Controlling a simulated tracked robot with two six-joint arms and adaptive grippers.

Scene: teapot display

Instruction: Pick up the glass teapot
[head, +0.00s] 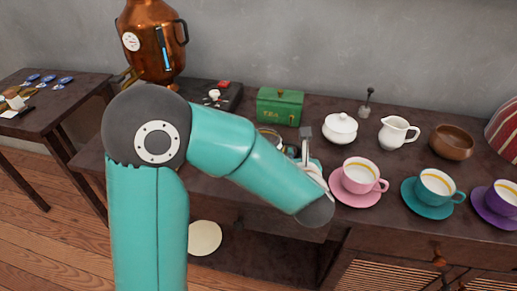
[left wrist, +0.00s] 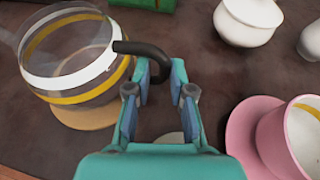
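The glass teapot (left wrist: 85,76) is clear with a white and a yellow band and a black handle (left wrist: 145,49). It stands on a round tan coaster (left wrist: 92,117) at the left of the left wrist view. In the head view only a bit of the teapot (head: 269,133) shows behind my arm. My left gripper (left wrist: 162,84) is beside the teapot on its handle side. Its fingers are apart, and the handle's curve lies between their tips. I see a gap around the handle. My right gripper is not in view.
A pink cup (head: 361,176) on its saucer (head: 352,199) stands close right of the gripper. A white sugar bowl (head: 341,128), a creamer (head: 397,132) and a green tea box (head: 280,106) stand behind. A copper urn (head: 152,45) is at the back left.

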